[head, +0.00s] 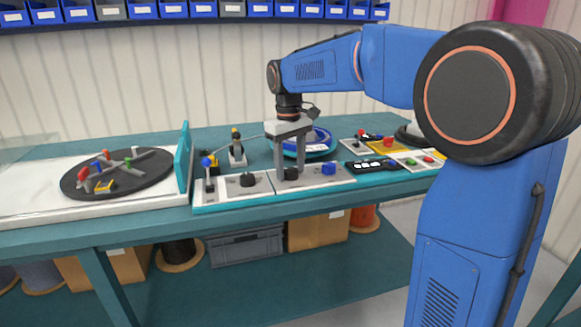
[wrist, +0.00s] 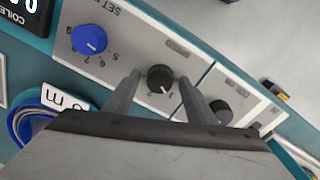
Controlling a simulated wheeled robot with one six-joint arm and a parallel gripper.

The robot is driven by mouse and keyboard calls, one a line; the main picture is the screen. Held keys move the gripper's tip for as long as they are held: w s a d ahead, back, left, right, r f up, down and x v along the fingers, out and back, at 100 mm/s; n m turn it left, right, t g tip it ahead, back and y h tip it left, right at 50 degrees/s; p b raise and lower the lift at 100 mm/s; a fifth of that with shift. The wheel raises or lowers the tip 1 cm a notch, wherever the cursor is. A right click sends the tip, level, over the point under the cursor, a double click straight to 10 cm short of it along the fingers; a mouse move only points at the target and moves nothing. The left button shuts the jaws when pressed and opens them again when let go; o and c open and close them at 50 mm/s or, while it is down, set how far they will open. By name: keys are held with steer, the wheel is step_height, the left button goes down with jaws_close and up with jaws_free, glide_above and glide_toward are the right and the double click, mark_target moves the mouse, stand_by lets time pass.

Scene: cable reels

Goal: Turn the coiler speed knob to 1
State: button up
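My gripper (head: 290,172) points down over the control panel (head: 262,190) on the bench. In the wrist view its two fingers (wrist: 159,80) stand on either side of a black knob (wrist: 160,78), with a gap on both sides, so it is open. That knob's white mark points toward the bottom of the picture; its scale is too small to read surely. A blue knob (wrist: 90,39) with a numbered dial is to the left, and another black knob (wrist: 220,111) to the right. I cannot read which knob is labelled coiler speed.
A display marked COILER (wrist: 22,10) is at the wrist view's upper left. A lever with a blue ball (head: 207,162) stands at the panel's left end. A blue cable coil (head: 313,143) lies behind my gripper. A black turntable (head: 118,174) is at the left.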

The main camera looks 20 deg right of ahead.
mark_target(289, 170)
steer(key=shift+r, duration=0.15)
step_height(289, 170, up, 17)
steer(key=shift+a, duration=0.3)
stand_by(0.3)
steer(key=shift+s, duration=0.15)
